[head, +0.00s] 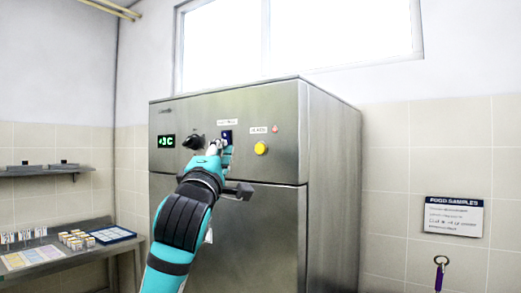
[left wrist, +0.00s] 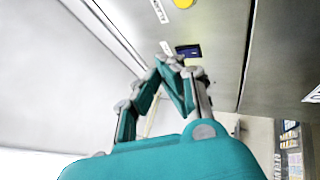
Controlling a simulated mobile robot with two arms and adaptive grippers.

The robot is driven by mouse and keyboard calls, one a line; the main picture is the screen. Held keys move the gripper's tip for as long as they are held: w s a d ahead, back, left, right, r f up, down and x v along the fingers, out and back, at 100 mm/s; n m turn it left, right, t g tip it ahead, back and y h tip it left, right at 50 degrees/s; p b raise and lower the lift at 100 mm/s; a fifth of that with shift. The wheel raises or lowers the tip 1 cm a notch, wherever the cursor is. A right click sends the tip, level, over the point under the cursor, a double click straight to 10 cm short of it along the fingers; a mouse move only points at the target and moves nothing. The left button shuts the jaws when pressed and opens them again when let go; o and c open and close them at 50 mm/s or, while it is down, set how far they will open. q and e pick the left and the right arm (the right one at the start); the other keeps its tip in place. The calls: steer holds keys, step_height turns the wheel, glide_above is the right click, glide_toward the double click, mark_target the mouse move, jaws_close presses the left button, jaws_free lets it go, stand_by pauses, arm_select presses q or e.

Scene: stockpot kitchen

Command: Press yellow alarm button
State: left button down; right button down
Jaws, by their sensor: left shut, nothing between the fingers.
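The yellow alarm button (head: 261,148) is a round knob on the upper front of the steel cabinet (head: 333,170), below a small label and a red lamp (head: 275,129). It also shows at the top edge of the left wrist view (left wrist: 183,3). My left gripper (head: 217,147) is shut and empty. Its fingertips are close to the cabinet front, left of the yellow button and at about its height. In the left wrist view the fingertips (left wrist: 174,62) are beside a small dark blue panel (left wrist: 188,50). Whether they touch the front cannot be told. My right gripper is not in view.
Left of the gripper are a black knob (head: 194,141) and a green display (head: 166,141). A door handle (head: 240,191) juts out below. A side table (head: 60,262) with small boxes stands at left. A sign (head: 453,216) hangs on the right wall.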

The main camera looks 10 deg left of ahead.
mark_target(260, 149)
arm_select(q)
steer(key=shift+w, duration=0.1)
steer(key=shift+w+d+p, duration=0.4)
steer(key=shift+w+d, duration=0.1)
steer(key=shift+w, duration=0.9)
steer(key=shift+w+d+p, duration=0.4)
steer(key=shift+w+d, duration=0.1)
steer(key=shift+w, duration=0.85)
steer(key=shift+w+d+p, duration=0.4)
steer(key=shift+w+d, duration=0.1)
steer(key=shift+w, duration=0.9)
steer(key=shift+w+d, duration=0.15)
steer(key=shift+w, duration=0.2)
steer(key=shift+w+d, duration=0.1)
steer(key=shift+w, duration=0.3)
steer(key=shift+s, duration=0.1)
steer(key=shift+s+a+b, duration=0.25)
steer(key=shift+s+b, duration=0.05)
steer(key=shift+s, duration=0.4)
steer(key=shift+s+f, duration=0.1)
